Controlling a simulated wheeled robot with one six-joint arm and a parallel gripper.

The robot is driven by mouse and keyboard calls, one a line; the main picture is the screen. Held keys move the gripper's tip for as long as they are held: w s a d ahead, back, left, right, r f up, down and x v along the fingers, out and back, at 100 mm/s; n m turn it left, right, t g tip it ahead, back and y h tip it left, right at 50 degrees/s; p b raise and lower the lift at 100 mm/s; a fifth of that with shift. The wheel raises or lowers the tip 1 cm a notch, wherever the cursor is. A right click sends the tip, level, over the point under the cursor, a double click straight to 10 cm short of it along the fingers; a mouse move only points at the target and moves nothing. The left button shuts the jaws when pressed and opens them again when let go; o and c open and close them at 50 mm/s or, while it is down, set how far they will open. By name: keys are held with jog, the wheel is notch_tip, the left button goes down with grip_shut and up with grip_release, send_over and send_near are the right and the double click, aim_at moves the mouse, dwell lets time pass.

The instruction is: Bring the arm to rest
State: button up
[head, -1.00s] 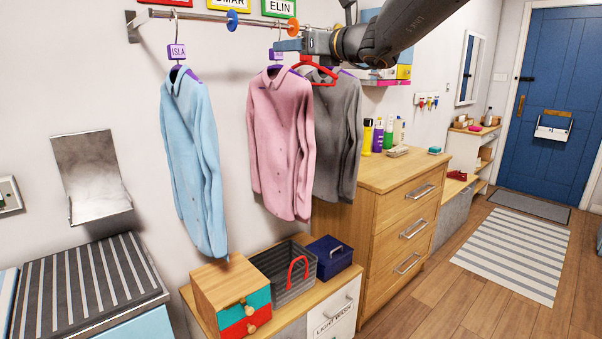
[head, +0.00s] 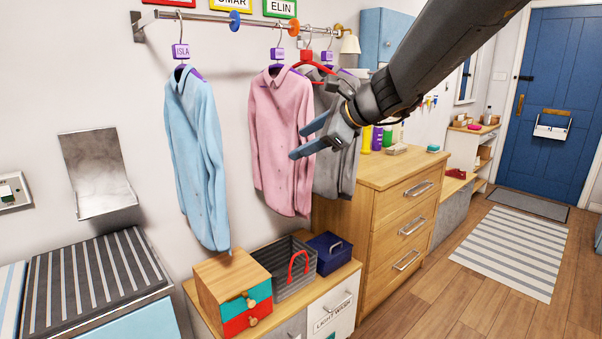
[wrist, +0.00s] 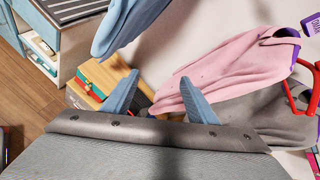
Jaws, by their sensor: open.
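My gripper (head: 303,142) is open in the head view, with its two blue fingers apart and nothing between them. It is in front of the pink shirt (head: 279,150) and the grey shirt (head: 334,165). In the wrist view my gripper (wrist: 158,95) shows both fingertips apart, with the pink shirt (wrist: 215,75) beyond the right finger. I cannot tell whether a finger touches the shirts. My arm (head: 430,60) reaches in from the upper right and hides part of the wall and shelf.
A blue shirt (head: 197,150), the pink shirt and the grey shirt hang from a wall rail (head: 205,17). Below are a wooden drawer box (head: 225,285), a grey basket (head: 285,272) and a navy caddy (head: 329,253). A wooden dresser (head: 385,225) stands right. The floor beyond is open.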

jog(key=s+d+f+n+g+h, duration=0.2)
jog(key=s+d+f+n, duration=0.4)
jog(key=s+f, duration=0.3)
jog(key=s+d+f+n+g+h, duration=0.3)
jog(key=s+d+f+n, duration=0.3)
jog(key=s+f, duration=0.3)
jog(key=s+d+f+n+g+h, duration=0.3)
jog(key=s+d+f+n, duration=0.3)
jog(key=s+f, duration=0.3)
jog(key=s+n, duration=0.1)
jog(key=s, duration=0.3)
jog(key=shift+s+d+h, duration=0.15)
jog(key=shift+s+h, duration=0.15)
